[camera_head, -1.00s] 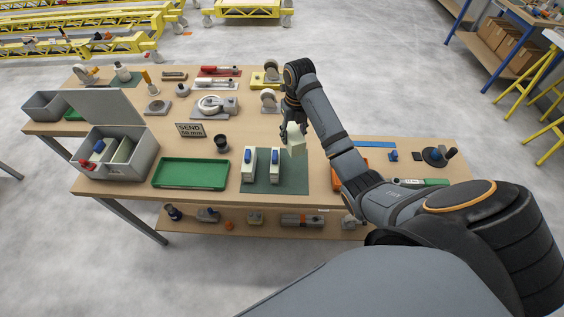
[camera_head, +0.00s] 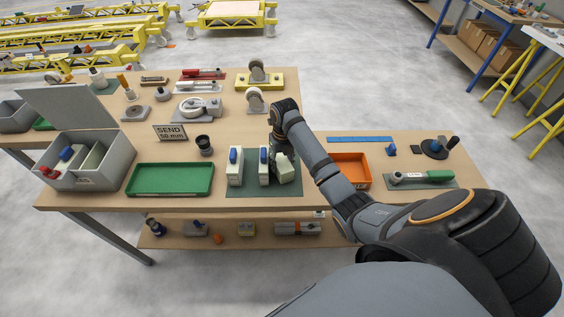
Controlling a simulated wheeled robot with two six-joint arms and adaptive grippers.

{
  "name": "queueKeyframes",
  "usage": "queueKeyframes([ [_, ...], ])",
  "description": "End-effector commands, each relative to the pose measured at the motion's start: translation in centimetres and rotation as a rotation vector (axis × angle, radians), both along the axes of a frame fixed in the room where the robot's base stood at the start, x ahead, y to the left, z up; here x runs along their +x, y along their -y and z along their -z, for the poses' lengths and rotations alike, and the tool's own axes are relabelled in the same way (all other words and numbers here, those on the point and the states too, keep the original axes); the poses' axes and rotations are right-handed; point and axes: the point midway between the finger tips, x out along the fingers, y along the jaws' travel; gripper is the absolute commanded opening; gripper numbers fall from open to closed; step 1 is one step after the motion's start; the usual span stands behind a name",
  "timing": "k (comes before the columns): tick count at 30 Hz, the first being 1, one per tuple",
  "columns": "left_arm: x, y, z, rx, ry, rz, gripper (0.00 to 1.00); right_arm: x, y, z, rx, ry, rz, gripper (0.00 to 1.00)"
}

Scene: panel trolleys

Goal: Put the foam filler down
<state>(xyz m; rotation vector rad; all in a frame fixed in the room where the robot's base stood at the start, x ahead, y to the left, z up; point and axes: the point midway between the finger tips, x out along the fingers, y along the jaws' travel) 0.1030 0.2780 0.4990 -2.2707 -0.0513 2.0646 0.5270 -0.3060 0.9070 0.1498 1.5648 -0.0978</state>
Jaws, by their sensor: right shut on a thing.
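The foam filler (camera_head: 286,170) is a small cream block in the front middle of the bench. My right gripper (camera_head: 277,158) is shut on it from behind and above, and the fingers are partly hidden. The block is at the right part of a dark green mat (camera_head: 262,187), tilted, close to the right one of two cream blocks with blue tops. I cannot tell whether it touches the mat. My left gripper is not in view.
The two blue-topped cream blocks (camera_head: 235,169) stand on the mat just left. A green tray (camera_head: 170,193) lies further left and an orange bin (camera_head: 352,181) to the right. A grey open box (camera_head: 115,158) stands at the far left. The mat's front strip is clear.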

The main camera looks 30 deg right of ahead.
Motion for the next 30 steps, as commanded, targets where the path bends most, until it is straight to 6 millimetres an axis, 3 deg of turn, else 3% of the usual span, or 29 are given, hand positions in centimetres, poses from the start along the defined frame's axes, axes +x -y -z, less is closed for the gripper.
queueKeyframes([
  [8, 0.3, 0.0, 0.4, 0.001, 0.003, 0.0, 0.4, 0.0, 0.0, 0.4, 0.0, 0.001, 0.0, 0.0],
  [9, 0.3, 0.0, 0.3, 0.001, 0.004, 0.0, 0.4, 0.0, 0.0, 0.2, 0.0, 0.001, 0.0, 0.49],
  [10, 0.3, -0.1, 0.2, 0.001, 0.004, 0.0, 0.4, 0.0, 0.0, 0.2, 0.0, 0.001, 0.0, 0.53],
  [19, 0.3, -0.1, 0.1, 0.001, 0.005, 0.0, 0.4, 0.0, 0.0, 0.1, 0.0, 0.001, 0.0, 0.55],
  [23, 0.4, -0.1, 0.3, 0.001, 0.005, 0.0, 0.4, 0.1, 0.1, -0.9, -0.001, 0.004, -0.001, 0.55],
  [28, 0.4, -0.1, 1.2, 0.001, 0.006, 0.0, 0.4, 0.2, 0.2, -4.8, -0.001, 0.009, -0.001, 0.55],
  [30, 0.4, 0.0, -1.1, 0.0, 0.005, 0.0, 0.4, 0.1, 0.3, -7.8, -0.001, 0.004, -0.001, 0.55],
])
